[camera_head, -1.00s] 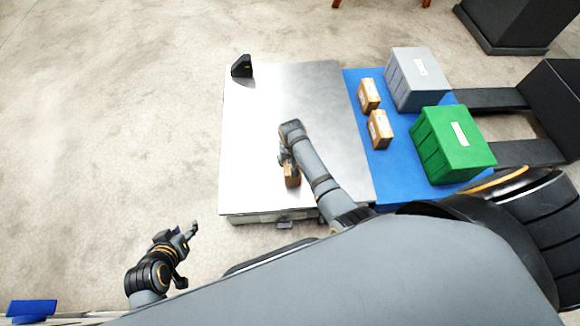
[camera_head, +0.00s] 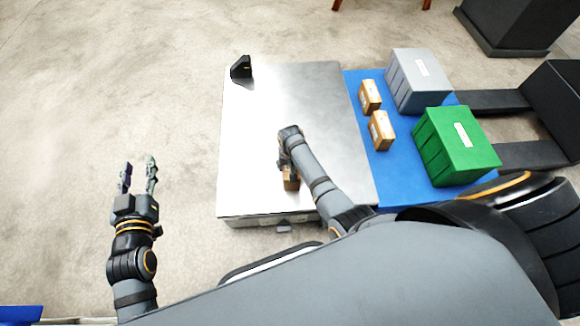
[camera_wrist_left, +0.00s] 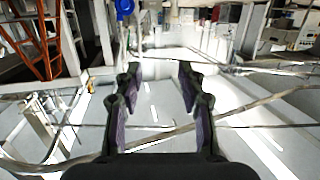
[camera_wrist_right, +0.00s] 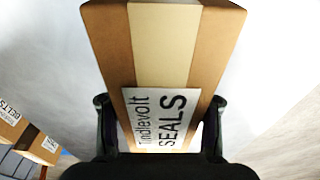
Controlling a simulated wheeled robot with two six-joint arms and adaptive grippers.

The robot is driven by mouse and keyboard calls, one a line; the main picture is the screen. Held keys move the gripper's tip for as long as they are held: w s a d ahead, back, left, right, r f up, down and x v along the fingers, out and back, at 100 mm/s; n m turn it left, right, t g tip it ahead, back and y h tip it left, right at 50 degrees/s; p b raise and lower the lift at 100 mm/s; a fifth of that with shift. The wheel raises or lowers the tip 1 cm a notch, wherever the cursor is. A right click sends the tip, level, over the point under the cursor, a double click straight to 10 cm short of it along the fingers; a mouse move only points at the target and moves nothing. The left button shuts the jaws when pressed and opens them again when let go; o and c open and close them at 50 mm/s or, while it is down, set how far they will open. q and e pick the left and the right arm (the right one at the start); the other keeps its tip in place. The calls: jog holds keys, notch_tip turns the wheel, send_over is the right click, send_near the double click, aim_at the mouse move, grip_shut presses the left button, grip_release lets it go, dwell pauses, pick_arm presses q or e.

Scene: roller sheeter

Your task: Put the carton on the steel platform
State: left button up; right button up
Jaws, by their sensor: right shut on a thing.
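The carton (camera_wrist_right: 165,50) is brown with a tan tape strip and a white "SEALS" label. It fills the middle of the right wrist view, between the fingers of my right gripper (camera_wrist_right: 160,125), which is shut on it. In the head view the carton (camera_head: 291,181) is over the front part of the steel platform (camera_head: 270,95); whether it touches the steel I cannot tell. My right arm partly covers it. My left gripper (camera_head: 138,178) is open and empty over bare floor left of the platform; its spread fingers also show in the left wrist view (camera_wrist_left: 160,85).
Two other cartons (camera_head: 370,96) (camera_head: 381,131) stand on a blue pallet (camera_head: 400,165) right of the platform, beside a grey bin (camera_head: 418,80) and a green bin (camera_head: 455,145). A small black block (camera_head: 241,68) stands at the platform's far left corner. Much of the steel is bare.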

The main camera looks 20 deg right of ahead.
pick_arm(q)
jog(key=shift+w+r, duration=0.1)
jog(key=shift+r, duration=0.4)
jog(key=shift+r+t, duration=0.2)
jog(key=shift+t, duration=0.1)
pick_arm(e)
jog(key=shift+f, duration=0.2)
jog(key=o, duration=1.6)
pick_arm(q)
jog(key=shift+r, duration=0.1)
